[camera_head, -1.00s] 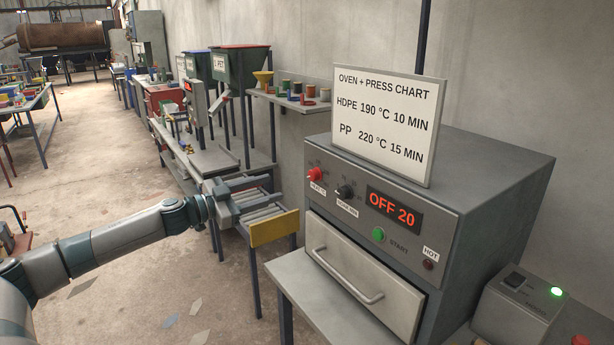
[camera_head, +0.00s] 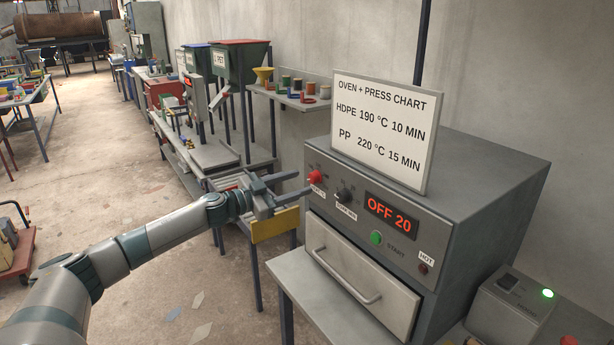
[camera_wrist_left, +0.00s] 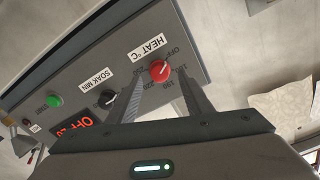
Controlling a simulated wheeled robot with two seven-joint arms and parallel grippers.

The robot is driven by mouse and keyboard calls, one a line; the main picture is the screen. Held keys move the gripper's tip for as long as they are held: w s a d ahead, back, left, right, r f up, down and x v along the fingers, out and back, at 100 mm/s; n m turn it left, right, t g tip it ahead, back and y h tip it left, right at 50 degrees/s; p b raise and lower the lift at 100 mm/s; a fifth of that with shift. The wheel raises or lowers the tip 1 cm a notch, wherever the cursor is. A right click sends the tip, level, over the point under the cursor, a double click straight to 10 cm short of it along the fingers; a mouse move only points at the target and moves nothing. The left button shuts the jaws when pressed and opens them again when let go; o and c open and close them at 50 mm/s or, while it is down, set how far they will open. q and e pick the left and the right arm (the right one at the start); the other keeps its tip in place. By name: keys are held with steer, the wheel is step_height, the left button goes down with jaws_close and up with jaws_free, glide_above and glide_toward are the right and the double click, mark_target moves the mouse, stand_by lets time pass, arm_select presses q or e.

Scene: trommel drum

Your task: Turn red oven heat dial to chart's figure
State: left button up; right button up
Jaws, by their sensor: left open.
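The red heat dial (camera_head: 315,177) is on the left of the oven's front panel; it also shows in the left wrist view (camera_wrist_left: 159,70), between the two fingers. The oven display (camera_head: 391,212) reads "OFF 20". The chart (camera_head: 383,130) stands on the oven and reads HDPE 190 °C 10 MIN and PP 220 °C 15 MIN. My left gripper (camera_head: 294,190) is open, its fingers pointing at the dial. I cannot tell if the fingers touch it. The black soak dial (camera_head: 343,196) sits right of the red one. My right gripper is out of view.
A grey box with a green light (camera_head: 547,294) stands at the right. A roller stand with a yellow plate (camera_head: 275,225) is beneath my left gripper.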

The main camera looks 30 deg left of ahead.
mark_target(310, 179)
arm_select(q)
steer(key=shift+p+x, duration=0.6)
steer(key=shift+x, duration=1.5)
steer(key=shift+c, duration=0.7)
steer(key=c, duration=0.9)
